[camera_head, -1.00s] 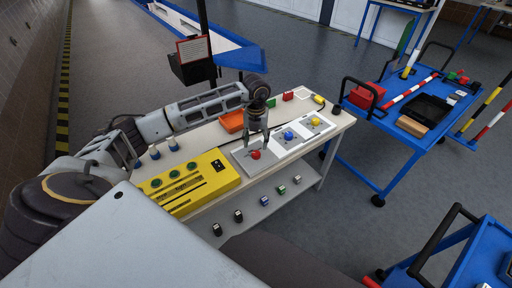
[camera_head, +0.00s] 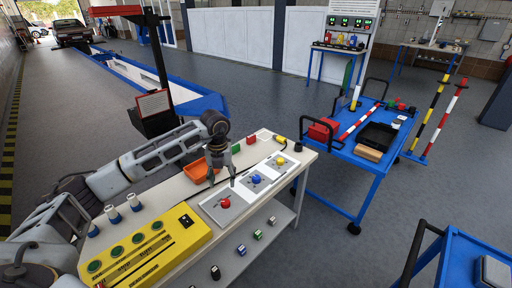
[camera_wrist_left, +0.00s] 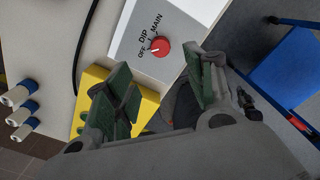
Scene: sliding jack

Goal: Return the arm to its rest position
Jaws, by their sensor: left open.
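My left arm (camera_head: 150,160) reaches in from the left over the workbench. My left gripper (camera_head: 222,184) points down, open and empty, above and just behind the red knob (camera_head: 225,202) on its pale panel (camera_head: 212,210). In the left wrist view, the red knob (camera_wrist_left: 161,47) stands beyond the spread green-padded fingers (camera_wrist_left: 165,88), apart from them. Its panel (camera_wrist_left: 185,25) reads OFF, DIP and MAIN. A blue knob (camera_head: 256,179) and a yellow knob (camera_head: 280,161) sit on neighbouring panels. My right gripper is not in view.
A yellow box with green buttons (camera_head: 150,250) stands left of the panels on the workbench (camera_head: 312,157). An orange bin (camera_head: 200,170) is behind the gripper. A post with a sign (camera_head: 152,105) rises behind the bench. A blue cart (camera_head: 365,160) stands at right.

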